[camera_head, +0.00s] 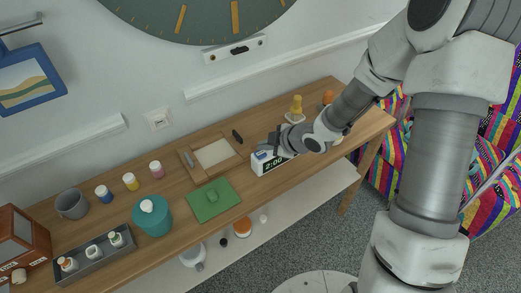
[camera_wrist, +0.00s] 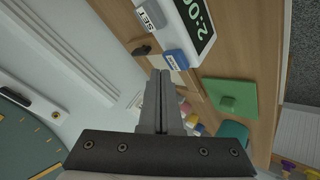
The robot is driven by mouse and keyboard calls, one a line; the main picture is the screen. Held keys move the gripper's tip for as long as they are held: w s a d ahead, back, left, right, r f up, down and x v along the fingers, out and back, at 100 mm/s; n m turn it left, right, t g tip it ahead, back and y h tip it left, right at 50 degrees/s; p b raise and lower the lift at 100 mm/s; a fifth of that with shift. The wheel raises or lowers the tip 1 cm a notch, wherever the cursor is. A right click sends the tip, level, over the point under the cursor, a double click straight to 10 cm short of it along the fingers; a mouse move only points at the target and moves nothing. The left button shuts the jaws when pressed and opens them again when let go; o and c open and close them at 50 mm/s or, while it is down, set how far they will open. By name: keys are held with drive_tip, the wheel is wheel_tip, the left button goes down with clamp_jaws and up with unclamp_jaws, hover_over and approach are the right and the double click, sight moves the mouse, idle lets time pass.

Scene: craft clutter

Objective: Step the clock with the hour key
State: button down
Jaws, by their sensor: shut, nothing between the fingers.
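The white digital clock (camera_head: 257,168) stands on the wooden table, its dark display (camera_head: 274,163) reading 2:00. In the wrist view the clock (camera_wrist: 182,22) is at the top, with its display (camera_wrist: 198,20) partly cut off by the frame. The blue hour key (camera_wrist: 175,59) is at one end of its top, and a grey key marked SET (camera_wrist: 152,15) is farther along. My gripper (camera_wrist: 161,76) is shut and empty, its fingertips just beside the blue key in the picture. I cannot tell whether they touch it. In the head view my gripper (camera_head: 268,146) is over the clock and hides part of its top.
A green board (camera_head: 222,208) and a wooden tray (camera_head: 187,163) lie near the clock. A teal pot (camera_head: 152,222), several small paint jars, a grey mug (camera_head: 71,204) and a bottle rack (camera_head: 85,272) stand farther left. An orange-topped item (camera_head: 296,106) stands behind the clock.

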sight(264, 154)
drive_tip(key=shift+r, duration=0.1)
wheel_tip(264, 154, up, 5)
drive_tip(key=p, duration=0.4)
drive_tip(key=shift+p, duration=0.35)
idle(0.6)
